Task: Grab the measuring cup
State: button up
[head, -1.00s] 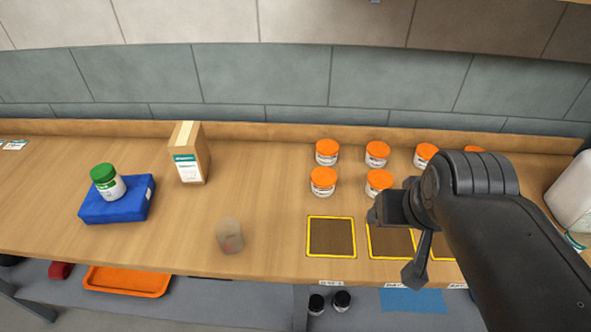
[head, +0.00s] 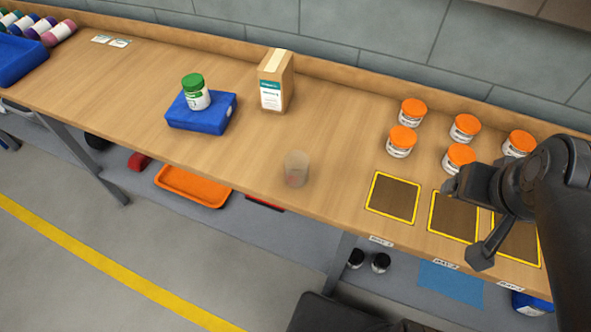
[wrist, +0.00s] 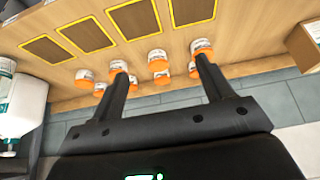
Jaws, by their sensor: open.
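The measuring cup (head: 296,169) is a small translucent cup with reddish marks. It stands on the wooden bench near the front edge, left of the yellow-framed pads. My gripper (head: 465,220) is at the right in the head view, over the pads and well to the right of the cup. In the wrist view my gripper (wrist: 160,75) shows two spread fingers with nothing between them but a view of the jars beyond. The cup is not in the wrist view.
Several orange-lidded jars (head: 401,141) stand behind the yellow-framed pads (head: 393,198). Left of the cup are a cardboard box (head: 275,82) and a blue block (head: 202,119) bearing a green-lidded jar (head: 195,92). The bench between block and pads is mostly clear.

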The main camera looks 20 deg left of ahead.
jog(key=shift+o, duration=0.6)
jog(key=w+a+f+n+g, duration=0.1)
jog(key=w+a+g, duration=0.1)
jog(key=w+a, duration=0.35)
jog(key=w+a+f+n+g, duration=0.1)
jog(key=w+a, duration=0.2)
jog(key=a, duration=0.6)
jog(key=s+a+f+n+g, duration=0.1)
jog(key=a+f, duration=0.3)
jog(key=a, duration=0.5)
jog(key=s+a+f+n+g, duration=0.15)
jog(key=a+f, duration=0.25)
jog(key=a, duration=0.5)
jog(key=f, duration=0.3)
jog(key=w+f, duration=0.1)
jog(key=f, duration=0.6)
jog(key=shift+w+a, duration=0.2)
jog(key=shift+a, duration=0.05)
